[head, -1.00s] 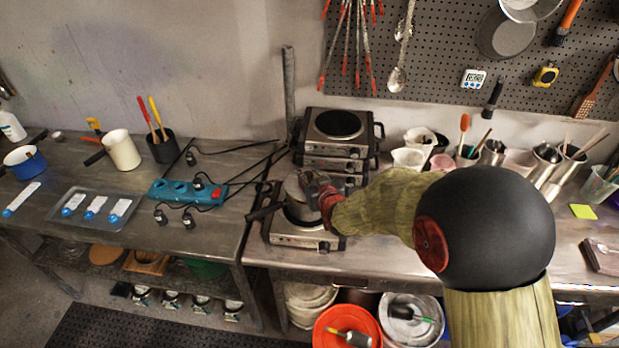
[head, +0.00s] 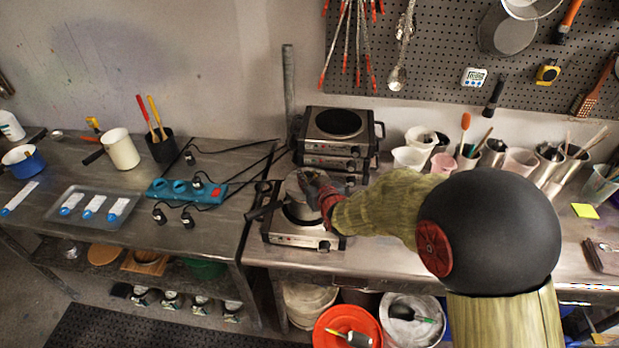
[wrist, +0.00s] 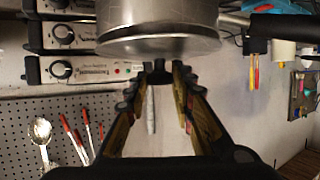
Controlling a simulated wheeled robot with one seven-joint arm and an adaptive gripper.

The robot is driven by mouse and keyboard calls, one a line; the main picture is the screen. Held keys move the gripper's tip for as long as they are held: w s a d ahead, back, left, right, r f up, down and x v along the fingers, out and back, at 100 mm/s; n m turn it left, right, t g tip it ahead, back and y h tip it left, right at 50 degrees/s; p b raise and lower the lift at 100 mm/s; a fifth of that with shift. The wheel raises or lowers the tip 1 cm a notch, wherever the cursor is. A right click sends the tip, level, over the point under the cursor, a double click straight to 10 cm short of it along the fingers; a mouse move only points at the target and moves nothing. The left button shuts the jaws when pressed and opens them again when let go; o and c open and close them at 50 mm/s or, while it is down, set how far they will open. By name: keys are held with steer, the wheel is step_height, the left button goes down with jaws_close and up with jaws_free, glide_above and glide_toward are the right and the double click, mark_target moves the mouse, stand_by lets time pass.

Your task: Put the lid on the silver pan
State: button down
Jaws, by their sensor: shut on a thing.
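The silver pan (head: 299,217) stands on the front hotplate, its dark handle pointing left. The round silver lid (head: 297,188) is at the pan's top. In the wrist view the lid (wrist: 160,46) lies across the pan (wrist: 150,12), which is cut off by the top edge. I cannot tell whether the lid rests fully on the rim or sits slightly above it. My gripper (head: 317,184) is at the lid's right side in the head view. In the wrist view its fingers (wrist: 158,70) close at the lid's middle, where the knob is mostly hidden.
The front hotplate (head: 300,240) is on the metal bench. Stacked hotplates (head: 338,124) stand close behind. A blue power strip (head: 187,191) with cables lies to the left. White pots and tool cups (head: 410,157) line the back right. An orange bucket (head: 345,322) is below the bench.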

steer(key=shift+f+b, duration=0.35)
steer(key=shift+b, duration=0.1)
stand_by(0.3)
steer(key=c, duration=1.4)
jaws_free()
steer(key=shift+s, duration=0.1)
steer(key=v, duration=1.1)
steer(key=shift+s+d+r, duration=0.1)
steer(key=shift+s+d, duration=0.05)
steer(key=shift+s, duration=0.2)
